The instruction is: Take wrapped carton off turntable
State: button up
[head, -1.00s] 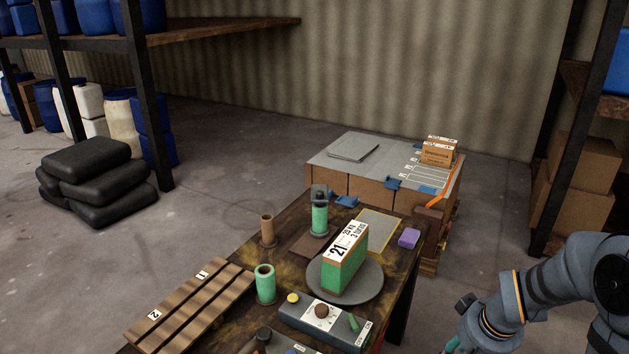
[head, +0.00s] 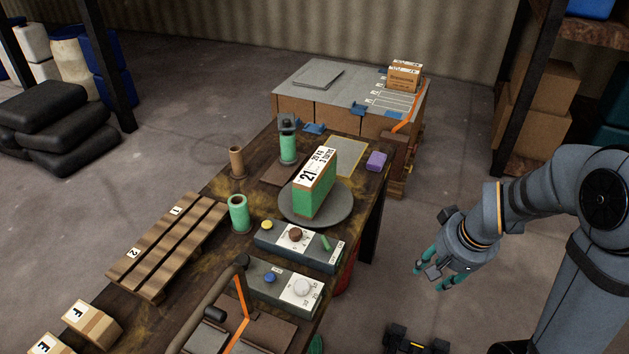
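The wrapped carton (head: 316,190) stands upright on the round grey turntable (head: 340,216) on the workbench. Green wrap covers its lower sides, and a white label with "21" lies on its top. My gripper (head: 439,285) hangs to the right of the bench, over the floor and apart from the carton. Its two teal fingers are spread, with nothing seen between them.
Control boxes (head: 300,248) sit in front of the turntable. Green wrap rolls (head: 239,214) and a purple block (head: 376,161) stand around it. A slatted pallet (head: 165,245) lies at left. Behind is a grey-topped stand (head: 345,85) with a carton (head: 404,76).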

jog(key=o, duration=0.3)
dwell(0.4)
jog(key=o, duration=0.9)
